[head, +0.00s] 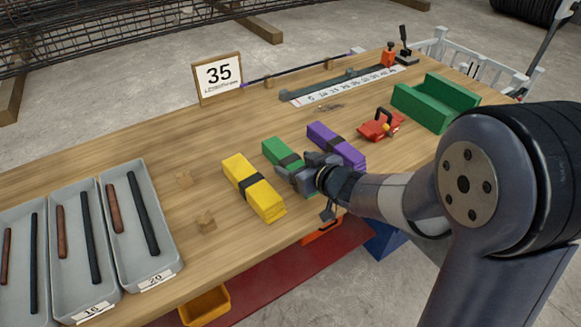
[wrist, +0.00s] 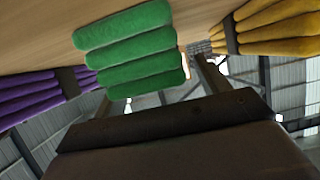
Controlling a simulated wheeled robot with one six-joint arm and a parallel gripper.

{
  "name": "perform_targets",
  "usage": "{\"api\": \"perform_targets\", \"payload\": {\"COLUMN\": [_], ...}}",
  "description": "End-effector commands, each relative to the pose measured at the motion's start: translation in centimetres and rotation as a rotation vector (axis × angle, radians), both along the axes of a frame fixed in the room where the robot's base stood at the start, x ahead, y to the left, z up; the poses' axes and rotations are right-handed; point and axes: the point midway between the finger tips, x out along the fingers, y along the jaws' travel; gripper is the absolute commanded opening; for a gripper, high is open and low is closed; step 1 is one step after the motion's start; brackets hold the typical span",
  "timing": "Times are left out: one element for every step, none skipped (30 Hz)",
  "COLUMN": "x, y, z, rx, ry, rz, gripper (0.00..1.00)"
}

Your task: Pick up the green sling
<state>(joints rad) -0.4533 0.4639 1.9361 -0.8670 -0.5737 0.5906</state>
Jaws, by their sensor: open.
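The green sling (head: 280,152) is a folded bundle with a dark band, lying on the wooden table between the yellow sling (head: 245,178) and the purple sling (head: 335,142). My gripper (head: 300,178) is at its near end and hides part of it in the head view. In the wrist view the rounded folds of the green sling's end (wrist: 130,50) show between my two open fingers. The purple sling (wrist: 40,95) is to the left there and the yellow sling (wrist: 280,30) to the right. Whether my fingers touch the green sling, I cannot tell.
Grey trays (head: 140,225) with rods stand at the left. A red clamp-like tool (head: 380,125) and a green channel-shaped block (head: 437,102) lie to the right. A sign reading 35 (head: 218,77) stands at the back.

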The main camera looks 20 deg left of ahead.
Motion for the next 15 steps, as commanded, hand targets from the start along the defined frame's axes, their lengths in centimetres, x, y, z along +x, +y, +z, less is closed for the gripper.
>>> {"api": "perform_targets", "payload": {"x": [0.25,0.37,0.46,0.49,0.5,0.51,0.51,0.5,0.5,0.49,0.49,0.49,0.49,0.49,0.49], "y": [0.38,0.5,0.6,0.63,0.64,0.63,0.63,0.62,0.62,0.61,0.61,0.61,0.6,0.6,0.6], "z": [-0.29,-0.32,-0.34,-0.34,-0.33,-0.31,-0.3,-0.31,-0.3,-0.3,-0.3,-0.3,-0.3,-0.3,-0.3], "rx": [-0.001,0.0,0.0,0.0,0.0,0.0,-0.001,-0.001,0.0,-0.001,-0.001,-0.001,-0.001,-0.001,-0.001], "ry": [0.001,0.0,0.0,0.0,0.0,0.0,0.0,0.0,0.0,0.0,0.0,0.0,0.0,0.0,0.0], "rz": [0.001,0.0,0.0,0.0,-0.001,-0.001,-0.001,-0.001,-0.001,-0.001,-0.001,-0.001,-0.001,-0.001,-0.001], "gripper": [0.71,0.71,0.71,0.71,0.71,0.71,0.71,0.71,0.71,0.7,0.68,0.64,0.62,0.59,0.56]}}
